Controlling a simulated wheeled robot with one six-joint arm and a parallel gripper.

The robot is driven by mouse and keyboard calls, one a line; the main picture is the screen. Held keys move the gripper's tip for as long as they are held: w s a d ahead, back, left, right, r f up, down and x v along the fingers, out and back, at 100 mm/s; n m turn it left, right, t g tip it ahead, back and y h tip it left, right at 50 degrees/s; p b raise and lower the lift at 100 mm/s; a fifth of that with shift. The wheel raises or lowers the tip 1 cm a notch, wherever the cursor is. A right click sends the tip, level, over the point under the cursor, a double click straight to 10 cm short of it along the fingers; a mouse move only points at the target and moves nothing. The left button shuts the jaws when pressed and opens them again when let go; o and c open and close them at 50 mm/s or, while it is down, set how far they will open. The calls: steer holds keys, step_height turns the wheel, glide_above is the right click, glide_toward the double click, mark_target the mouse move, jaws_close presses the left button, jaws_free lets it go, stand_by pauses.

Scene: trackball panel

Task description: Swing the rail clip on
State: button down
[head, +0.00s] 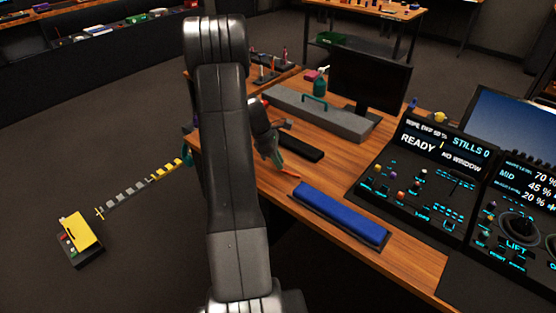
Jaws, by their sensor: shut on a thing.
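My gripper (275,156) is low over the left part of the wooden desk, in front of a black slab. It is shut on a small piece, and an orange part (288,173) shows just below its fingertips, close to the desk top. The piece is too small and covered to tell its shape, or whether it touches the desk. A long grey rail-like block (335,121) lies on the desk behind the gripper. I cannot tell which piece is the rail clip.
A blue bar (340,213) lies along the desk's front edge. The black slab (300,148) lies between gripper and grey block. A dark monitor (370,80) stands behind. Lit control panels (420,180) fill the right side. A yellow-topped box (80,232) is on the floor at left.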

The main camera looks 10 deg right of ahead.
steer(key=shift+s+a+n+t+b, duration=0.2)
steer(key=shift+s+a+n+t, duration=0.15)
steer(key=shift+s+n, duration=0.4)
steer(key=shift+s+a+n+t+b, duration=0.15)
steer(key=shift+s+a+n+t, duration=0.2)
steer(key=shift+n, duration=0.7)
steer(key=s+n, duration=0.1)
steer(key=n, duration=0.1)
steer(key=s+n+t, duration=0.1)
steer(key=s+n, duration=0.1)
steer(key=shift+s+n+t, duration=0.2)
steer(key=shift+n+t, duration=0.1)
steer(key=shift+s+d+n+t+y, duration=0.15)
steer(key=shift+s+n+t+y, duration=0.2)
steer(key=shift+s+n, duration=0.7)
steer(key=shift+s+d+n+t+y, duration=0.2)
steer(key=shift+s+d+n+t, duration=0.15)
steer(key=shift+n, duration=0.55)
steer(key=shift+s+d+n+t+y, duration=0.15)
steer(key=shift+s+n, duration=0.25)
steer(key=shift+n, duration=0.45)
steer(key=c, duration=1.3)
jaws_free()
steer(key=shift+c, duration=0.2)
